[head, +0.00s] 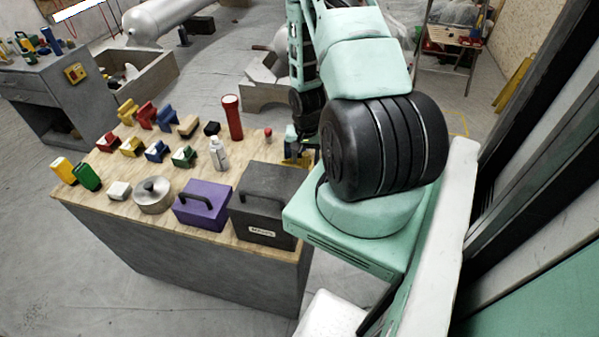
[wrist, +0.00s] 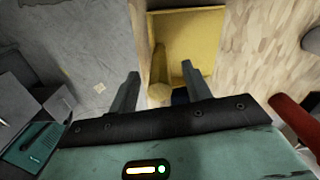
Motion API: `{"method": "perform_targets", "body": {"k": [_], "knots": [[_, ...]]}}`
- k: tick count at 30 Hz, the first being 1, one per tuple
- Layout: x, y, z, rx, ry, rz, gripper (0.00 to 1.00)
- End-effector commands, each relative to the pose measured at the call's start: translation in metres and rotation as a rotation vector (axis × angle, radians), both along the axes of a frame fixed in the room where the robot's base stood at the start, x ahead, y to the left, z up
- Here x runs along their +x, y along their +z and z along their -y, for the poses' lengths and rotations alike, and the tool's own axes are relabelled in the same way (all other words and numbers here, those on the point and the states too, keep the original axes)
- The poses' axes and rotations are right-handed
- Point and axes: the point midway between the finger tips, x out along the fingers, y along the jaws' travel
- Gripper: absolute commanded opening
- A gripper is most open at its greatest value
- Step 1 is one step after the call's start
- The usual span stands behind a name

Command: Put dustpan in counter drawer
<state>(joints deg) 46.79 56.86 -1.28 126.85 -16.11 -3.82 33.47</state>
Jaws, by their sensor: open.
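The yellow dustpan (wrist: 204,35) lies at the edge of the wooden counter top in the wrist view, with its handle (wrist: 158,72) pointing toward my gripper (wrist: 160,88). My gripper is open, and the handle shows between its two fingers; I cannot tell whether they touch it. In the head view a bit of yellow (head: 290,148), probably the dustpan, shows at the counter's far right corner beside my arm, which hides most of it. A grey cabinet (head: 25,93) with drawer fronts stands at the back left; they look shut.
The wooden counter (head: 120,203) carries a black toolbox (head: 266,200), a purple box (head: 203,203), a metal pot (head: 153,195), a red flashlight (head: 232,117), a white bottle (head: 219,154) and several coloured tools. Bare floor lies left of the counter.

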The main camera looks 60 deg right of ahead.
Motion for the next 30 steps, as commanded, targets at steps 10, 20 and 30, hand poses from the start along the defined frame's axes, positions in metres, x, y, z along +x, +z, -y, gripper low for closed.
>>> {"method": "perform_targets", "body": {"k": [10,20,30], "knots": [[-0.001,-0.028,0.000,0.000,0.000,0.000,0.49],[-0.001,-0.028,0.001,0.000,0.000,0.000,0.13],[0.000,-0.027,0.001,0.000,0.000,0.001,0.00]]}}
